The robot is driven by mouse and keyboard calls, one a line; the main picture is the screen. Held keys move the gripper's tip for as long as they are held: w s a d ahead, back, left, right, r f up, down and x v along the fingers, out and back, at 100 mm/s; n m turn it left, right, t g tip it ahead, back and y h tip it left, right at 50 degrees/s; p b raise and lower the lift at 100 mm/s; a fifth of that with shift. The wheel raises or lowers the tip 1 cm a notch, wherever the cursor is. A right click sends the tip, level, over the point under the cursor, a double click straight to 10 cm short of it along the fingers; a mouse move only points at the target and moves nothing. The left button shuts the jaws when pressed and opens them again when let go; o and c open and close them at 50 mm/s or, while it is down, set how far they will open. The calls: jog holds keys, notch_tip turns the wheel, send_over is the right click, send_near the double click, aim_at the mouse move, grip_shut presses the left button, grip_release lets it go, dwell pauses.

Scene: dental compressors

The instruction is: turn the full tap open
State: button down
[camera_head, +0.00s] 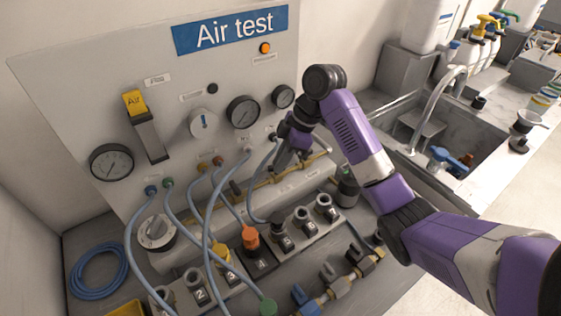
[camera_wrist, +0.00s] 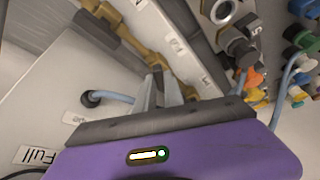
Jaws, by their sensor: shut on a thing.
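My gripper (camera_head: 283,162) is at the lower right of the Air test panel, by a brass pipe (camera_head: 262,183) that runs along the panel's foot. In the wrist view its two grey fingers (camera_wrist: 161,88) are close together, with their tips at the brass pipe (camera_wrist: 150,56). They are shut on what seems to be the tap's handle there, but the fingers hide most of it. I cannot tell the handle's angle. A label reading Full (camera_wrist: 38,156) is on the panel at the lower left of the wrist view.
Blue hoses (camera_head: 182,216) hang from the panel to numbered sockets on the bench. An orange plug (camera_head: 250,238) stands among the sockets in front of the pipe. A sink (camera_head: 440,150) is at the right.

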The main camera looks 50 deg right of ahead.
jog(key=n, duration=0.2)
jog(key=n+g+y+p, duration=0.1)
jog(key=n, duration=0.1)
jog(key=shift+w+d+r, duration=0.15)
jog(key=shift+w+n+g+p, duration=0.1)
jog(key=shift+n+g+p, duration=0.25)
jog(key=shift+n, duration=0.35)
jog(key=c, duration=1.4)
grip_release()
jog(key=shift+c, duration=0.2)
jog(key=p+v, duration=0.1)
jog(key=v, duration=0.6)
jog(key=shift+r+p, duration=0.2)
jog(key=shift+p, duration=0.1)
jog(key=shift+d, duration=0.15)
